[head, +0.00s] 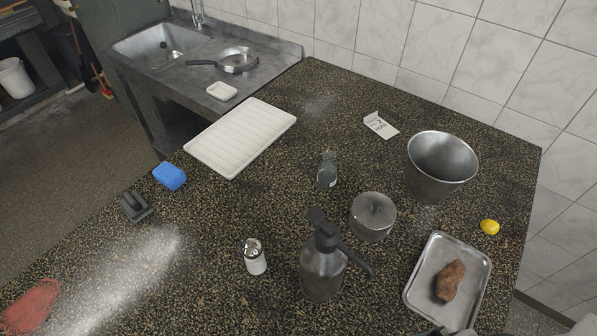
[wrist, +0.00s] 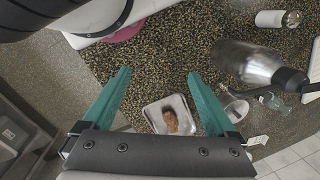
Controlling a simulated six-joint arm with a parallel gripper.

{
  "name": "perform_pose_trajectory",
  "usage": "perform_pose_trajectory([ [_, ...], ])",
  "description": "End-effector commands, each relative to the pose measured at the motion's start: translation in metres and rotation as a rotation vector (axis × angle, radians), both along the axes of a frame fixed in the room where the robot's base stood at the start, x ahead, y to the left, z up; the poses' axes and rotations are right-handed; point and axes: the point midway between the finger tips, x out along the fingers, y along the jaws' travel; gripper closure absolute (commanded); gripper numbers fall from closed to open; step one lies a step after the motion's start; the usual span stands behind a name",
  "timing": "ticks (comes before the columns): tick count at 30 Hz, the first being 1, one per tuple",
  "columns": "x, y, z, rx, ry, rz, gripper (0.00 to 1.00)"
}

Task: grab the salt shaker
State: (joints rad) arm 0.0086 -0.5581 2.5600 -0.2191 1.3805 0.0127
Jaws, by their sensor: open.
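The salt shaker (head: 256,263) stands upright on the speckled counter, left of the spray bottle. It has a clear body with white contents and a metal cap. In the wrist view, it shows near the top right (wrist: 275,18), well to the right of my fingers. My gripper (wrist: 158,73) is open with its two teal fingers apart and nothing between them. Bare counter and, lower down, a metal tray show between the fingers. The shaker is outside the gap and apart from both fingers.
The tall metal spray bottle (head: 322,272) stands close right of the shaker. Behind are a round metal pot (head: 372,218), a glass bottle (head: 327,172) and a steel bucket (head: 430,185). A tray (head: 411,289) with browned meat is at right. Counter left of the shaker is mostly clear.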

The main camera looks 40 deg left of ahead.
Motion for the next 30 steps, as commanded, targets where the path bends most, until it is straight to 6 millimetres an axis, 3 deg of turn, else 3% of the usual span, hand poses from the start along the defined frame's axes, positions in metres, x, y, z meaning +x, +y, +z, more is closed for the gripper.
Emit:
perform_pose_trajectory([
  [16, 0.001, 0.0, 0.001, -0.003, -0.002, 0.012, 0.11],
  [18, 0.014, 0.001, 0.006, -0.035, -0.019, 0.113, 0.11],
  [20, 0.038, 0.007, 0.015, -0.094, -0.055, 0.304, 0.11],
  [23, 0.102, 0.048, 0.036, -0.242, -0.164, 0.792, 0.11],
  [24, 0.127, 0.079, 0.044, -0.305, -0.222, 1.006, 0.11],
  [26, 0.155, 0.138, 0.055, -0.4, -0.316, 1.321, 0.11],
  [27, 0.166, 0.186, 0.06, -0.462, -0.386, 1.528, 0.11],
  [29, 0.165, 0.265, 0.067, -0.558, -0.499, 1.829, 0.11],
  [30, 0.145, 0.301, 0.047, -0.645, -0.466, 2.039, 0.11],
])
